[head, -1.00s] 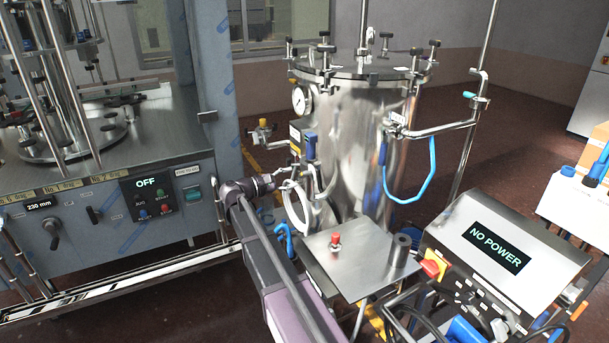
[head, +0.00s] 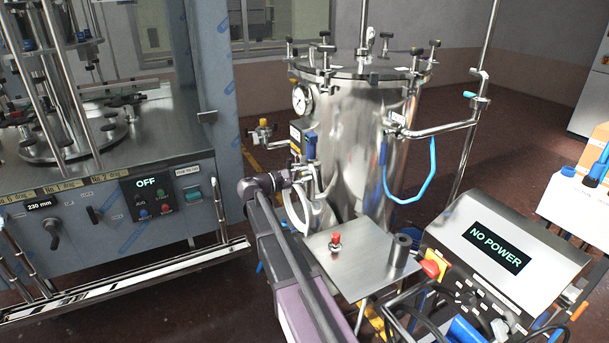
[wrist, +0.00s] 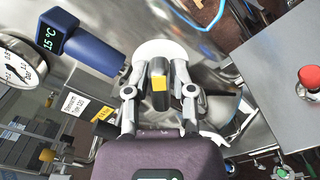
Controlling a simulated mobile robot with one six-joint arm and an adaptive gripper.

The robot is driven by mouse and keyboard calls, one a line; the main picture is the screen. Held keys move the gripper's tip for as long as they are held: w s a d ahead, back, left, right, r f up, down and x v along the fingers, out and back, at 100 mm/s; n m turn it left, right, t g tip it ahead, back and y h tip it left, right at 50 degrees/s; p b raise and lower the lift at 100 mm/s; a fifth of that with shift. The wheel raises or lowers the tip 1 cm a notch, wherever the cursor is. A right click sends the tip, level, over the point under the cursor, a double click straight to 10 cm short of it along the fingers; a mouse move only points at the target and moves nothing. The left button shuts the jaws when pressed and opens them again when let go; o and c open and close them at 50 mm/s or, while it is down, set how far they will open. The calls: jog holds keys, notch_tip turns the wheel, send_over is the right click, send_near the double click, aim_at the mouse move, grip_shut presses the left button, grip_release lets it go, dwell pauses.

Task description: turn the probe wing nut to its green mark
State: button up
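My gripper (wrist: 157,80) is open, with one finger on each side of this piece and small gaps showing. The blue probe head (wrist: 84,45), with a lit temperature display, is just to the left; it also shows in the head view (head: 310,146). In the head view my gripper (head: 303,173) is at the front of the steel vessel (head: 350,150), and the nut cannot be made out. I cannot see a green mark.
A pressure gauge (wrist: 20,66) and a yellow label (wrist: 104,113) are left of the gripper. A steel side table (head: 350,275) with a red button (head: 335,240) stands close on the right. A console reading NO POWER (head: 497,246) is farther right.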

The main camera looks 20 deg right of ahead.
grip_shut()
jog(key=shift+m, duration=0.5)
jog(key=m, duration=0.3)
jog(key=shift+s+f+m, duration=0.1)
jog(key=shift+f+m, duration=0.05)
jog(key=shift+m, duration=0.15)
jog(key=m, duration=0.5)
jog(key=shift+f+b, duration=0.15)
jog(key=shift+b, duration=0.15)
jog(key=m, duration=0.6)
jog(key=shift+f, duration=0.2)
jog(key=m, duration=0.5)
jog(key=shift+f+b, duration=0.1)
jog(key=shift+b, duration=0.2)
